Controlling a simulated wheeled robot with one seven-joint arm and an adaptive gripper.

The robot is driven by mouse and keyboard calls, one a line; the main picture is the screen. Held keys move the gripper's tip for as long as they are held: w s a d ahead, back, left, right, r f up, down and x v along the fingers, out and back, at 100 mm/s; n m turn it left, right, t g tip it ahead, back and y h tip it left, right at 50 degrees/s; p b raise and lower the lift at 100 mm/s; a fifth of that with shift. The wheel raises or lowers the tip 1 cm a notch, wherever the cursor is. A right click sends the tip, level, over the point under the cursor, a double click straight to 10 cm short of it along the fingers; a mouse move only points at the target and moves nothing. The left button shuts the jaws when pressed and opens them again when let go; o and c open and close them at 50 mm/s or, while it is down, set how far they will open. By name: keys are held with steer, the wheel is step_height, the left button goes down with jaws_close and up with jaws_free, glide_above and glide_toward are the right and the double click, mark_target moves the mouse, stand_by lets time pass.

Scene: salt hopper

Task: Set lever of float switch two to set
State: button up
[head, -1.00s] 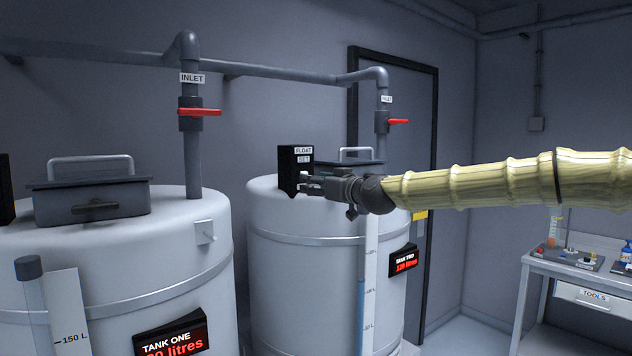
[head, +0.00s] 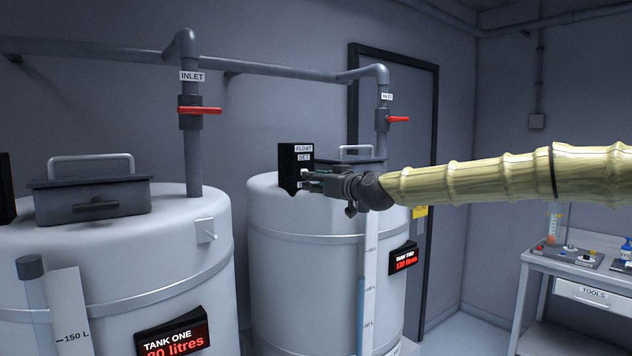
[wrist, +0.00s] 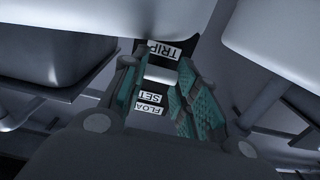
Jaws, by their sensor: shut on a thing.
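The float switch (head: 289,162) is a black box on top of tank two, with FLOAT and SET labels at its top in the head view. In the wrist view its face shows the labels FLOAT, SET (wrist: 150,97) and TRIP (wrist: 163,50). A pale lever (wrist: 160,75) lies between the SET and TRIP labels. My gripper (head: 303,180) is at the switch's right side; its teal-padded fingers stand on either side of the lever in the wrist view (wrist: 157,77), shut on it. The lever is mostly hidden by the fingers in the head view.
Tank two (head: 300,270) stands under the switch, with a dark handled lid (head: 365,160) behind my gripper. Tank one (head: 90,250) is at the left. Pipes with red-handled valves (head: 199,110) rise behind. A tool bench (head: 565,275) is at the right.

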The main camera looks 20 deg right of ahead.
steer(key=shift+w+a+r+g+h+p, duration=0.1)
steer(key=shift+r+g+h+p, duration=0.65)
steer(key=shift+g+p, duration=1.15)
steer(key=shift+w+d+r+g+h+p, duration=0.25)
steer(key=shift+r+g+p, duration=0.85)
steer(key=shift+p, duration=1.45)
steer(key=shift+a+r+g+h+p, duration=0.25)
steer(key=shift+r+g+h+p, duration=0.45)
steer(key=shift+g+p, duration=1.25)
steer(key=shift+r+t+p, duration=0.1)
steer(key=shift+t+p, duration=0.15)
steer(key=shift+p, duration=0.1)
steer(key=o, duration=1)
steer(key=v, duration=1.2)
steer(key=shift+w, duration=0.1)
